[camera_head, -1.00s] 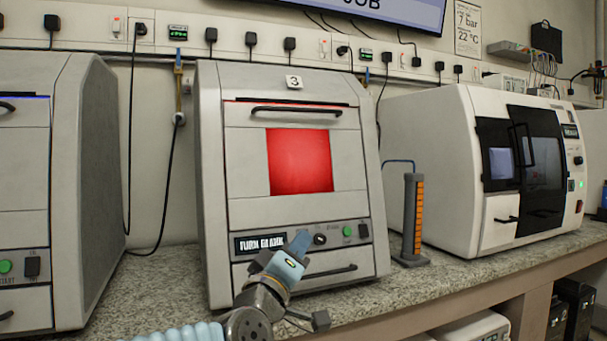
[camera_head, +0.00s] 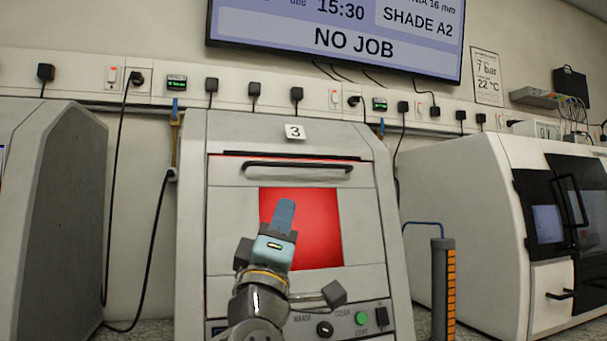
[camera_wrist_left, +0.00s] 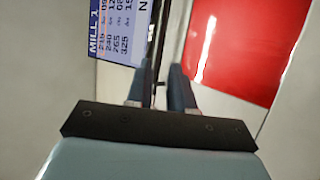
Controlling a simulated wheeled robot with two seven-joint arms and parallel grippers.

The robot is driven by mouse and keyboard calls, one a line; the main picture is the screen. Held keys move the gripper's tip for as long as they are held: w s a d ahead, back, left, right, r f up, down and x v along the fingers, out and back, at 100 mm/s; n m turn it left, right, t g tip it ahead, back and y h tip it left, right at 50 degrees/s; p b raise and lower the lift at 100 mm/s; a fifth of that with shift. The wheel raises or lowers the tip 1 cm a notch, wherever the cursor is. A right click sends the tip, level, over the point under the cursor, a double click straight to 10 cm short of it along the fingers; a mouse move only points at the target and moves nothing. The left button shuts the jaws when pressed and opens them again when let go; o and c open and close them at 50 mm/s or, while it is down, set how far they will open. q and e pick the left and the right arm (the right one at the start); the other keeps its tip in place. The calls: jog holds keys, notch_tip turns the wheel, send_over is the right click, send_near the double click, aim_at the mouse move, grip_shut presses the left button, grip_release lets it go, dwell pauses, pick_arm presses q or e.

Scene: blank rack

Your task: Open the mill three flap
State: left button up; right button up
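Mill three (camera_head: 196,240) is a pale grey cabinet with a "3" label (camera_head: 295,132). Its front flap (camera_head: 225,222) looks closed, with a dark horizontal bar handle (camera_head: 297,168) near the top and a red glowing window (camera_head: 322,225). My left gripper (camera_head: 285,212) points up in front of the window, below the handle, and hides part of the window. In the left wrist view, its two fingers (camera_wrist_left: 156,90) are apart with nothing seen gripped. The red window (camera_wrist_left: 250,45) is to their right, and a dark bar runs beyond the gap. My right gripper is not in view.
A control panel (camera_head: 345,322) with a knob and green button is below the flap. A grey and orange column (camera_head: 443,290) stands right of the mill, before a white machine (camera_head: 480,220). Another grey mill (camera_head: 60,220) stands left. A wall screen (camera_head: 335,40) hangs above.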

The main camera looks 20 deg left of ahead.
aim_at(298, 167)
pick_arm(q)
jog(key=p+x, duration=0.7)
jog(key=x, duration=0.7)
jog(key=shift+w+f, duration=0.1)
jog(key=shift+w, duration=0.05)
grip_shut()
jog(key=shift+f, duration=0.1)
dwell(0.8)
